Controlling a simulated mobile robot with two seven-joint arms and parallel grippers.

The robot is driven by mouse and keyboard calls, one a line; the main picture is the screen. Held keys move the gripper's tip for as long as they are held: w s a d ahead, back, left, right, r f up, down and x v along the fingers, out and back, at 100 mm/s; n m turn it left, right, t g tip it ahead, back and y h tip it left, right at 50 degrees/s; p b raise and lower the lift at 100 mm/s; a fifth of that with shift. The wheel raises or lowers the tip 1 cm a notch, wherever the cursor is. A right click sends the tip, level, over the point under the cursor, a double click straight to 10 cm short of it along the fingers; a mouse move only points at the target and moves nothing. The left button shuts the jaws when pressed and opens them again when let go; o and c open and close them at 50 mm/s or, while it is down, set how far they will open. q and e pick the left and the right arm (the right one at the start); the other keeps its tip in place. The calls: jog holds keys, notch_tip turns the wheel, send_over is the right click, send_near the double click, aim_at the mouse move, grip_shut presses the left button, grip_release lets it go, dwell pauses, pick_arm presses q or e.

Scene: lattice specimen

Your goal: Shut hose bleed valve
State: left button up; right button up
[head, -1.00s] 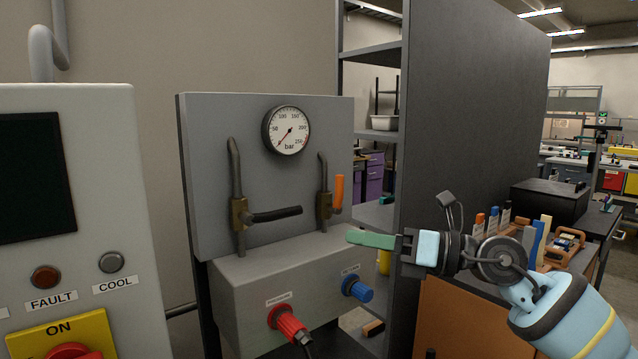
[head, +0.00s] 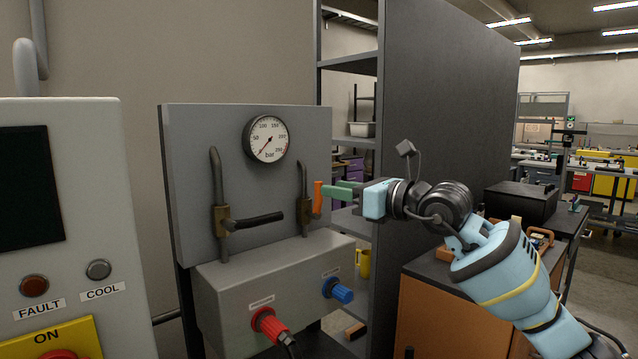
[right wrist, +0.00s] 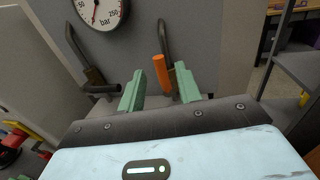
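Two valves sit on pipes on the grey panel (head: 185,180). The right one has an orange handle (head: 318,198) pointing up beside its pipe. The left one has a black handle (head: 260,219) lying roughly level, pointing right. I cannot tell from labels which is the bleed valve. My right gripper (head: 338,190) has green fingers just right of the orange handle. In the right wrist view, the gripper (right wrist: 160,92) is open, and the orange handle (right wrist: 163,70) shows between the fingers, near their tips. Contact cannot be told. My left gripper is not in view.
A gauge (head: 266,138) above the valves has its needle toward the lower left. Below, a grey box (head: 230,300) carries a red connector (head: 270,325) and a blue one (head: 337,291). A control cabinet (head: 100,200) stands left, a dark shelf unit (head: 445,100) right.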

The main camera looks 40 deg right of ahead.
aim_at(319, 197)
jog(key=shift+p+x, duration=0.6)
jog(key=shift+x, duration=2.2)
grip_shut()
